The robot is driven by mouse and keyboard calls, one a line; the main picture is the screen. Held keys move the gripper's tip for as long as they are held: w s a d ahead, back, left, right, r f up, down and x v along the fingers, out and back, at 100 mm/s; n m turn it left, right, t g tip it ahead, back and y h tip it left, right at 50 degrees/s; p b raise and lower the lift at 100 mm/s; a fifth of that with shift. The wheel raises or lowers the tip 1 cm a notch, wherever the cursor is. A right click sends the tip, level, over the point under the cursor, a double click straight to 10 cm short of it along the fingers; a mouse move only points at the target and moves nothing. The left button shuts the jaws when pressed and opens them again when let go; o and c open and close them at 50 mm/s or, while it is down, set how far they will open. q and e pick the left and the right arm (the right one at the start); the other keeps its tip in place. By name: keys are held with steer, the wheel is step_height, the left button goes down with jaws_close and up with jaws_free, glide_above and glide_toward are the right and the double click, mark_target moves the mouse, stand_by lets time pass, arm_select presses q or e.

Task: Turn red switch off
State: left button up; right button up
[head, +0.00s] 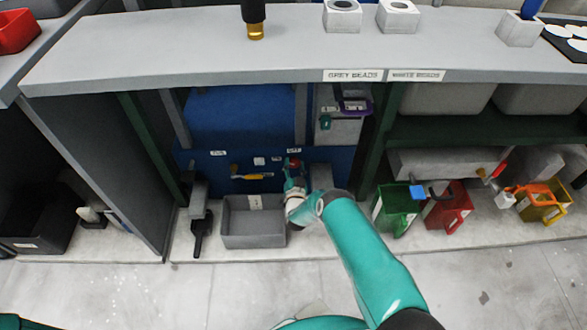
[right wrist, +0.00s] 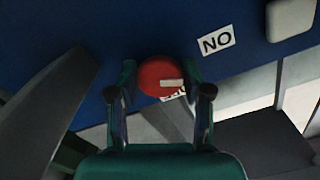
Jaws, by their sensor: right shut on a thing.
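The red switch (right wrist: 160,76) is a round red knob with a pale bar across it, on a blue panel (head: 225,174). In the right wrist view my right gripper (right wrist: 158,88) has one finger on each side of the knob and is shut on it. A "NO" label (right wrist: 216,41) is beside the switch, and another label below it is partly hidden. In the head view the switch (head: 295,163) shows small at the tip of my right gripper (head: 294,180). My left gripper is not in view.
A grey bin (head: 240,238) stands below the panel. A yellow-handled lever (head: 252,177) is left of the switch. Green (head: 396,207) and red (head: 447,205) containers stand at the right. A grey counter (head: 200,58) overhangs the panel.

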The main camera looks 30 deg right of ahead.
steer(key=m+b, duration=0.2)
steer(key=m, duration=0.4)
steer(key=shift+w+a, duration=0.1)
steer(key=m+b, duration=0.1)
steer(key=m, duration=0.2)
steer(key=shift+m+b, duration=0.3)
steer(key=shift+m, duration=0.1)
steer(key=shift+m+b, duration=0.5)
steer(key=shift+m, duration=1)
steer(key=o, duration=1.1)
steer(key=shift+o, duration=0.2)
steer(key=v, duration=1.2)
